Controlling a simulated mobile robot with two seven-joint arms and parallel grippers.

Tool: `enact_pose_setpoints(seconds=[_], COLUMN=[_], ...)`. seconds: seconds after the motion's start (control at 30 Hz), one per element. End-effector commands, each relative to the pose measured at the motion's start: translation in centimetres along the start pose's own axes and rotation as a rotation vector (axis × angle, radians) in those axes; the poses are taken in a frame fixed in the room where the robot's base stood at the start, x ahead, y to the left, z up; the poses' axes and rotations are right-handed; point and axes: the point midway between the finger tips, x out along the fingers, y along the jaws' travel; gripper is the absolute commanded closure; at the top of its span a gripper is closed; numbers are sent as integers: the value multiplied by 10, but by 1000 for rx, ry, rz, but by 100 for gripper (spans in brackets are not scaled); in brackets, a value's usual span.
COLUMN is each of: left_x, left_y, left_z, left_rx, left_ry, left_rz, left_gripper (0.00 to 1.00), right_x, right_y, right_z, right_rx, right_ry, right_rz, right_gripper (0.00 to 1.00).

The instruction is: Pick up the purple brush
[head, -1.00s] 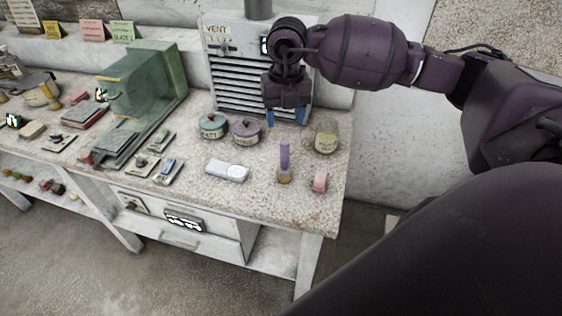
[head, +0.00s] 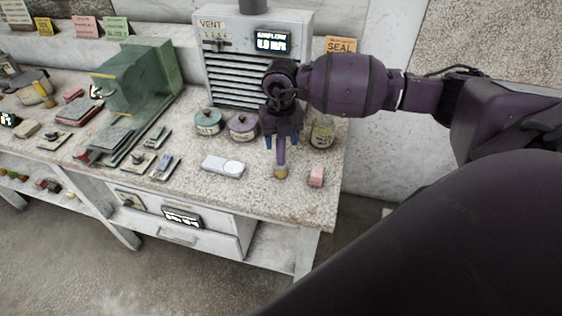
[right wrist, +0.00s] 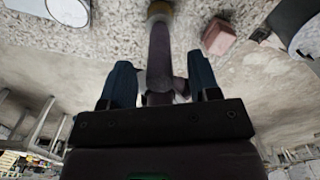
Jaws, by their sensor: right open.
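The purple brush (head: 281,158) stands upright on the speckled table near its right end, with a purple handle and a tan lower end. It also shows in the right wrist view (right wrist: 159,55), between the two blue fingers. My right gripper (head: 281,143) is open in the head view, pointing down, with its fingers either side of the handle's upper part. The right wrist view shows the gripper (right wrist: 162,85) with gaps between the brush and both fingers. The handle's top is hidden by the gripper in the head view. My left gripper is not in view.
A pink block (head: 316,176) lies right of the brush, and a white device (head: 223,166) lies left. A purple-lidded pot (head: 242,126), a teal-lidded pot (head: 208,122) and a glass jar (head: 322,133) stand behind. A vent box (head: 226,70) stands at the back.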

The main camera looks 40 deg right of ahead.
Motion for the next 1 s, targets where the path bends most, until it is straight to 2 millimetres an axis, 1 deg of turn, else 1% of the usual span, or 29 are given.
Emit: enact_pose_setpoints(seconds=[0.03, 0.1, 0.3, 0.67, 1.0], left_x=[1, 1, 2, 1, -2], left_y=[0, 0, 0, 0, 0], left_z=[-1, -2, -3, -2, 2], left_rx=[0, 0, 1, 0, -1], left_ry=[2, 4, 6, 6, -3], left_rz=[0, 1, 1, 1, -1], left_gripper=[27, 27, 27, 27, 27], right_x=[6, 9, 9, 9, 7], right_y=[0, 0, 0, 0, 0], right_z=[0, 0, 0, 0, 0], right_rx=[0, -1, -1, 0, 0], right_ry=[1, 0, -1, -1, -2], right_rz=[1, 1, 1, 1, 1], right_gripper=[44, 44, 44, 99, 100])
